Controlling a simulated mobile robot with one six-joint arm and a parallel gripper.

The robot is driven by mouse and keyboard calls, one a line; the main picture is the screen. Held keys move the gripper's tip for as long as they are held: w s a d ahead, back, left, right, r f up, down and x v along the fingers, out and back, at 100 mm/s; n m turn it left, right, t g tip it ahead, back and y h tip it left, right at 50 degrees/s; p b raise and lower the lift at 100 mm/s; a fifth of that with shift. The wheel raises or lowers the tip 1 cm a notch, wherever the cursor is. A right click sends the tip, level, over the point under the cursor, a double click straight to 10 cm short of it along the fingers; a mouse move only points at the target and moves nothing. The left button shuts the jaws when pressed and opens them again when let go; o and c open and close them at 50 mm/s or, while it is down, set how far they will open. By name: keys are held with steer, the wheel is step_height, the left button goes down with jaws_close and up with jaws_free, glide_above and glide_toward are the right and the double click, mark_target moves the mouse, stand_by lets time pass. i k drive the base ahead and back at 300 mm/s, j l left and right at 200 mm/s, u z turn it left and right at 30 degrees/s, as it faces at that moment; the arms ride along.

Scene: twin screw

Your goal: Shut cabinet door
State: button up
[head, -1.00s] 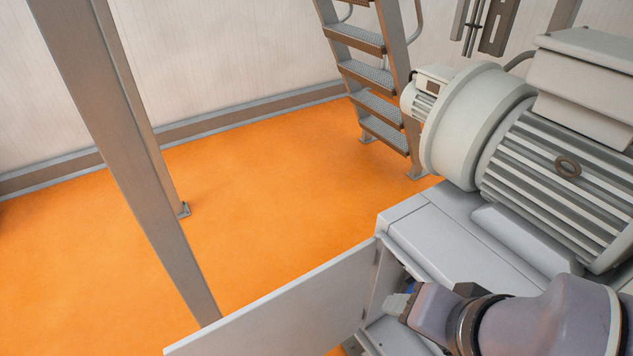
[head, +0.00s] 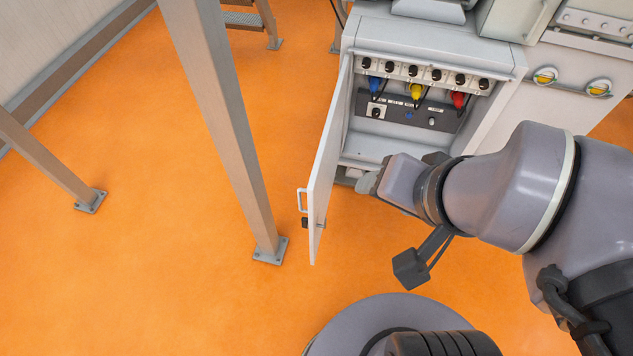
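The cabinet door (head: 327,165) stands wide open, swung out from the left side of the grey cabinet (head: 509,104). Its handle (head: 301,201) and a dark latch below it are on the door's outer left face, near the free edge. My gripper (head: 366,183) is in front of the cabinet's lower opening, to the right of the door's inner face. It appears apart from the door. The gripper's fingers are small and partly hidden by my wrist, so I cannot tell whether they are open or shut.
Inside the cabinet are black knobs and blue, yellow (head: 416,92) and red connectors over a dark panel (head: 405,112). A steel post (head: 222,125) stands left of the door. Orange floor (head: 150,260) is clear between this post and another footed post (head: 55,165).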

mark_target(319, 186)
steer(key=i+j+z, duration=0.2)
steer(key=j+z, duration=0.3)
steer(key=j, duration=0.6)
steer(key=j+z, duration=0.45)
steer(key=j, duration=0.65)
steer(key=k+l, duration=0.1)
steer(key=l, duration=0.2)
steer(key=k+l, duration=0.15)
steer(key=l, duration=0.15)
steer(key=k+l, duration=0.1)
steer(key=l, duration=0.2)
